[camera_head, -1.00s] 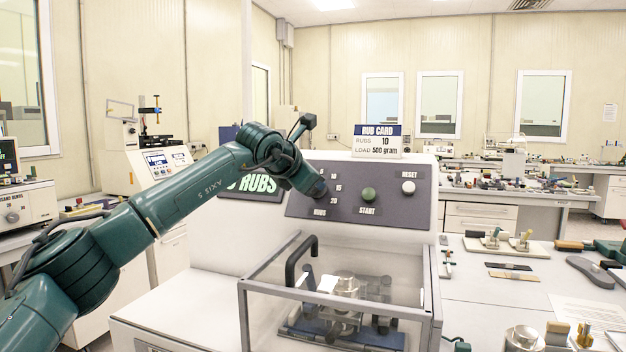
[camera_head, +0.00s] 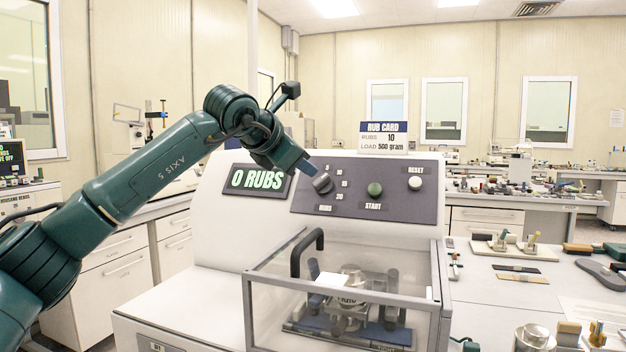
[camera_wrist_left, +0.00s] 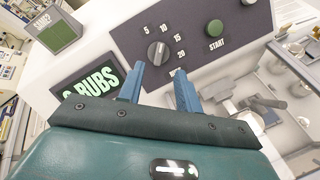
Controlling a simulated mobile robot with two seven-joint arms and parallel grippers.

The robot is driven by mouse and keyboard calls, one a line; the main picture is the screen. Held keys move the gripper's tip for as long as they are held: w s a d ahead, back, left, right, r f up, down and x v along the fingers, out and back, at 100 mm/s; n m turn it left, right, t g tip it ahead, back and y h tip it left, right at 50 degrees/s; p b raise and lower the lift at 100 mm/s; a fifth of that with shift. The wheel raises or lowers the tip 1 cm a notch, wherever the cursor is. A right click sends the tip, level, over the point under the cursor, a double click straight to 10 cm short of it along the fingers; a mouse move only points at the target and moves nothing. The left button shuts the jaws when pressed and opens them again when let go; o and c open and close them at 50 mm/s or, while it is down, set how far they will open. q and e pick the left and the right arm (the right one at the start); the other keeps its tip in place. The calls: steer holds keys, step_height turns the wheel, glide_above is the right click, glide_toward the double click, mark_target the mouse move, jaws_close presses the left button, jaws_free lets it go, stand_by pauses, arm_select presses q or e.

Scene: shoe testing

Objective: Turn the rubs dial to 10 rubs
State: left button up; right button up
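The rubs dial (camera_head: 322,183) is a dark round knob on the grey panel, with 5, 10, 15 and 20 printed around it. The wrist view shows the dial (camera_wrist_left: 158,53) just beyond my fingertips, with a pale pointer line across its face; I cannot tell its exact setting. My left gripper (camera_head: 306,169) is at the dial's upper left in the head view. In the wrist view its two blue fingers (camera_wrist_left: 160,74) are spread apart with nothing between them. The display (camera_head: 257,180) reads 0 RUBS. The rub card (camera_head: 383,137) reads RUBS 10, LOAD 500 gram.
The green START button (camera_head: 375,189) and white RESET button (camera_head: 415,183) sit right of the dial. A clear guard box with a black handle (camera_head: 303,252) stands below the panel. A bench with shoe parts and tools (camera_head: 480,285) is at the right.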

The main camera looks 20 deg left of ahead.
arm_select(q)
steer(key=v, duration=0.5)
steer(key=shift+r+b, duration=0.1)
steer(key=shift+b, duration=0.3)
